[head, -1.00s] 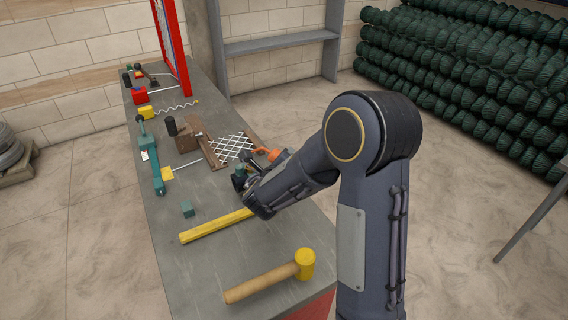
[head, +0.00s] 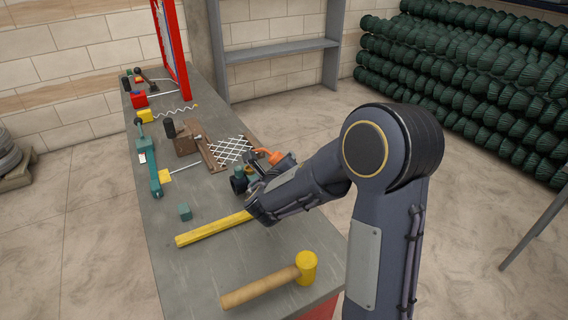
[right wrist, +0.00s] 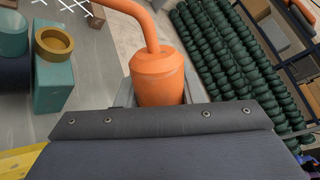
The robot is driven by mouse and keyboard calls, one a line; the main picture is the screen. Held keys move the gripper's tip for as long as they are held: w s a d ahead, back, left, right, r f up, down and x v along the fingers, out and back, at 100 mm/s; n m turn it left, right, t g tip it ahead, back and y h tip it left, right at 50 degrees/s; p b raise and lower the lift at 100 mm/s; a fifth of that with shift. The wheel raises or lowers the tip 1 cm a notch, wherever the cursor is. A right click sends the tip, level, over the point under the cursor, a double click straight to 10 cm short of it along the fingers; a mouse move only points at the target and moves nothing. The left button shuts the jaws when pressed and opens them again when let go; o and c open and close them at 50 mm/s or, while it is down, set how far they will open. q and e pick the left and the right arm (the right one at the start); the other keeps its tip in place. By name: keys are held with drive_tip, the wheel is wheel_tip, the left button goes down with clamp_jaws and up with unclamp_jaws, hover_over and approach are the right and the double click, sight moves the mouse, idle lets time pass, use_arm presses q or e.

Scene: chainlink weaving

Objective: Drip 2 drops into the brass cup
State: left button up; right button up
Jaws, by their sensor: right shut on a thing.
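An orange oil can (right wrist: 158,78) with a bent spout stands roughly upright in my right gripper (head: 274,168). The gripper is shut on the can. In the head view the can (head: 269,156) shows only in part, above my wrist. The brass cup (right wrist: 54,42) is a small round brass-rimmed piece on a teal block (right wrist: 54,85), left of the can in the right wrist view. The spout rises from the can and bends left, leaving the frame at the top, so its tip is hidden there. My left gripper is not in view.
On the grey bench (head: 195,275) lie a yellow bar (head: 212,229), a mallet (head: 270,284) and a teal cube (head: 185,211). White mesh (head: 234,150) lies beyond the can. A teal tool (head: 152,168) lies along the left. The front left of the bench is clear.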

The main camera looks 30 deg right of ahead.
drive_tip(key=shift+r+p, duration=2.65)
drive_tip(key=shift+r, duration=0.65)
drive_tip(key=shift+f, duration=0.1)
drive_tip(key=shift+f+m+b, duration=0.25)
drive_tip(key=shift+m+b, duration=0.05)
drive_tip(key=shift+b, duration=0.7)
drive_tip(key=m+t+b, duration=0.2)
drive_tip(key=m+b, duration=0.1)
drive_tip(key=b, duration=0.6)
drive_tip(key=shift+m, duration=0.4)
drive_tip(key=m+t+b, duration=0.1)
drive_tip(key=m+b, duration=0.2)
drive_tip(key=b, duration=0.4)
drive_tip(key=shift+r+m+b, duration=0.15)
drive_tip(key=shift+m+b, duration=0.25)
drive_tip(key=shift+b, duration=0.25)
drive_tip(key=shift+r, duration=0.15)
